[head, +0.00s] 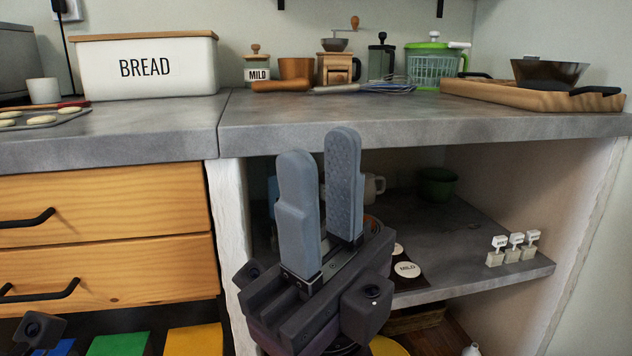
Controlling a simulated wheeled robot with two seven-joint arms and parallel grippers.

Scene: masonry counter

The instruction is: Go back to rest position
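My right gripper (322,185) shows at the middle of the view, pointing up in front of the counter's open shelf bay. Its two grey fingers stand apart with a clear gap and nothing between them. It hides part of the shelf behind it. Only a dark piece of what looks like my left gripper (40,330) shows at the bottom left corner, in front of the drawers. Its fingers are out of the picture, so its opening cannot be seen.
The grey counter (400,125) carries a bread bin (148,68), a coffee grinder (336,66), a green-lidded spinner (434,64) and a pan (548,72). The shelf (450,240) below holds a green pot (436,184) and small labelled markers (514,248). Wooden drawers (105,235) stand left.

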